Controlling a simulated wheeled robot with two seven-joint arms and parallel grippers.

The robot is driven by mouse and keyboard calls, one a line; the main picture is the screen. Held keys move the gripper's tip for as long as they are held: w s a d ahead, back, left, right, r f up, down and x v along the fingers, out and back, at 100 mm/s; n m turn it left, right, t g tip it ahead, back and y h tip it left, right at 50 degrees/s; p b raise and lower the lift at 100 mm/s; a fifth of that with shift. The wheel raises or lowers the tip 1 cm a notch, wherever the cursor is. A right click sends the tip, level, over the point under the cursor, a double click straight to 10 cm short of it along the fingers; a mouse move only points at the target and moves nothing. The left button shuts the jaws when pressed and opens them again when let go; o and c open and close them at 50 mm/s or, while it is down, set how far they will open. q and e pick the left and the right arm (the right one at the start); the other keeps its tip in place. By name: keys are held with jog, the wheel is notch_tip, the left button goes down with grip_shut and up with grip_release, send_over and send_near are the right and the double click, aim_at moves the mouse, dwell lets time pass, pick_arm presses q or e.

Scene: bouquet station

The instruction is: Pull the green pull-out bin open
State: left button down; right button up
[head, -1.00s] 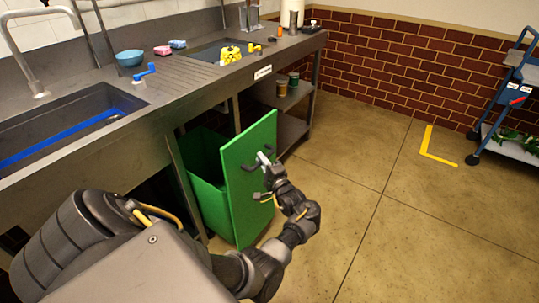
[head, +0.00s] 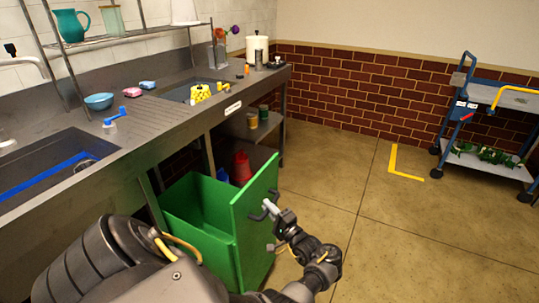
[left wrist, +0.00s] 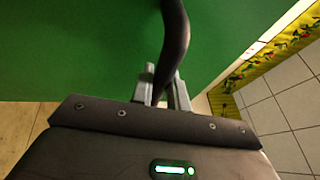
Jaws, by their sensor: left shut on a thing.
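The green pull-out bin (head: 204,206) stands out from under the steel counter, with its open top showing. Its front panel (head: 254,222) faces right, toward the open floor. My left gripper (head: 271,212) is shut on the dark bar handle (head: 258,214) of that panel. In the left wrist view the black handle (left wrist: 172,40) runs between the two grey fingers (left wrist: 164,90), with the green panel (left wrist: 80,50) filling the background. The inside bottom of the bin is hidden. My right gripper is not in view.
A blue cart (head: 490,110) stands at the far right. The floor (head: 370,235) right of the bin is clear, with a yellow corner mark (head: 400,174).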

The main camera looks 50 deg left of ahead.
pick_arm(q)
jog(key=c, duration=1.4)
grip_release()
jog(key=shift+o, duration=0.2)
